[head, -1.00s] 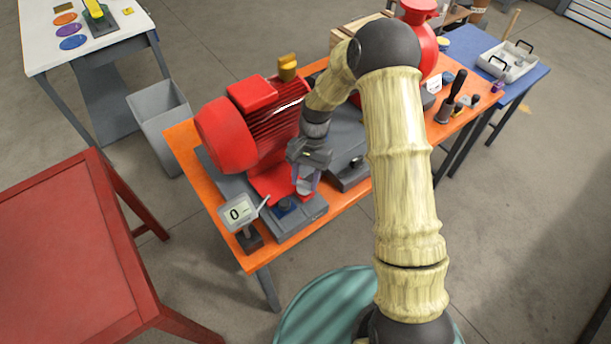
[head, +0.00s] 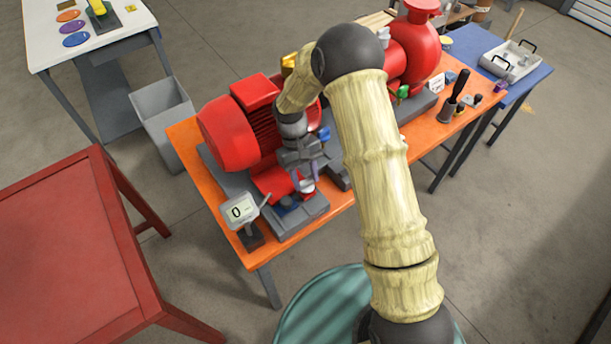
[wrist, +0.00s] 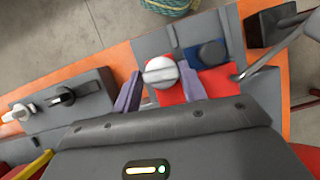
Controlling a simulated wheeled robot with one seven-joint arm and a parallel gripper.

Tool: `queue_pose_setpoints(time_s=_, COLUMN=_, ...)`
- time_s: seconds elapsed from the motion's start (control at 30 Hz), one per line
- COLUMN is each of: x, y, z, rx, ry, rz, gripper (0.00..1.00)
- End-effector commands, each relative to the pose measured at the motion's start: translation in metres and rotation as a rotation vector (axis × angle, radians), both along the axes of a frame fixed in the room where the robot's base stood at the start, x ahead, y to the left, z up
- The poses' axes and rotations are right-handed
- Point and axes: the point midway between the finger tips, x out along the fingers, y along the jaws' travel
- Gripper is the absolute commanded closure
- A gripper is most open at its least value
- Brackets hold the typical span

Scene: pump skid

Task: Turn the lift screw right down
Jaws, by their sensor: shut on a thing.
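The lift screw appears to be the round knob (wrist: 160,72) with a pale bar across its top, on the red foot of the motor. My gripper (wrist: 161,88) has its two purple fingers on either side of this knob and is shut on it. In the head view my gripper (head: 305,184) is low at the front of the red motor (head: 229,135), and its fingers mostly hide the knob. How far down the screw is cannot be told.
A dial display (head: 239,210) reading 0 stands at the bench's near corner. A grey box (wrist: 72,105) with a black and a white knob lies left in the wrist view. The red pump (head: 415,60) stands behind my arm.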

Motion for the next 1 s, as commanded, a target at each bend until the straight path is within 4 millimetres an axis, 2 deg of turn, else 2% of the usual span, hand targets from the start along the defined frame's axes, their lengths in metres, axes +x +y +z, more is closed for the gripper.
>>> queue_pose_setpoints(time_s=0.3, x=0.0014, y=0.0014, z=0.001, rx=0.002, ry=-0.007, rz=0.113, gripper=0.81)
queue_pose_setpoints(time_s=0.73, x=0.0014, y=0.0018, z=0.0011, rx=0.003, ry=-0.007, rz=0.126, gripper=0.81)
queue_pose_setpoints(time_s=0.77, x=0.0014, y=0.0018, z=0.0011, rx=0.003, ry=-0.007, rz=0.126, gripper=0.54)
queue_pose_setpoints(time_s=0.83, x=0.0011, y=0.0017, z=0.001, rx=0.003, ry=-0.006, rz=0.126, gripper=0.41)
queue_pose_setpoints(time_s=0.87, x=0.001, y=0.0017, z=0.0008, rx=0.003, ry=-0.005, rz=0.126, gripper=0.36)
queue_pose_setpoints(time_s=1.0, x=0.0005, y=0.0013, z=0.0006, rx=0.002, ry=-0.004, rz=0.125, gripper=0.36)
